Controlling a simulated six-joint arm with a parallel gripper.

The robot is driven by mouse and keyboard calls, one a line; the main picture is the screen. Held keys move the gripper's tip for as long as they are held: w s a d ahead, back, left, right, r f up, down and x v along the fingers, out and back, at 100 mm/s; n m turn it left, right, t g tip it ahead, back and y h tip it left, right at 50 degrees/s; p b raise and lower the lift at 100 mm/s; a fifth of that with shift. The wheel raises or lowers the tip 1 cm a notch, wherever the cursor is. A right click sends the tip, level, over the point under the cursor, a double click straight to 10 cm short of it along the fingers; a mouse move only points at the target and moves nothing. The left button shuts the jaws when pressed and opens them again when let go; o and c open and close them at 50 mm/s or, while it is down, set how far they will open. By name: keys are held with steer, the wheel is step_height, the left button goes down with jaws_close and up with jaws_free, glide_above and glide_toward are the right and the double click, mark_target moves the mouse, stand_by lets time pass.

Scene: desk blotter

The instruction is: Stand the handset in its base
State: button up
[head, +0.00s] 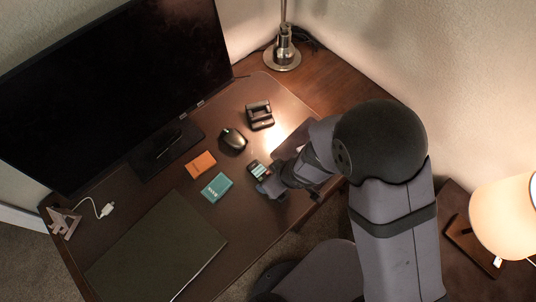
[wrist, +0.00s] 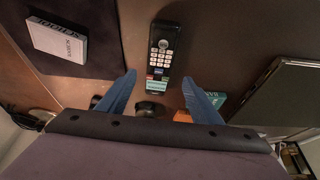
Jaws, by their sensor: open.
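The handset (head: 257,169) is a dark phone with pale keys and a small screen. It lies flat on the desk, face up, and shows whole in the wrist view (wrist: 163,52). Its base (head: 260,115) is a black cradle standing farther back on the desk, beyond the mouse and near the lamp. The handset is out of the base and apart from it. My gripper (wrist: 160,77) is open and empty, with its blue fingers spread to either side of the handset's lower part in the wrist view. I cannot tell its height above the desk.
A mouse (head: 233,139) lies between handset and base. An orange box (head: 201,164) and a teal box (head: 216,187) lie left of the handset. A dark green flat pad (head: 155,250) covers the front left. A monitor (head: 115,85) stands behind.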

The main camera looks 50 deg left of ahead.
steer(key=shift+x, duration=2.35)
steer(key=shift+w+d+f, duration=0.1)
steer(key=shift+w+d, duration=0.05)
steer(key=shift+c, duration=0.6)
steer(key=c, duration=1.2)
step_height(320, 180, up, 10)
steer(key=p, duration=0.4)
steer(key=shift+p, duration=0.35)
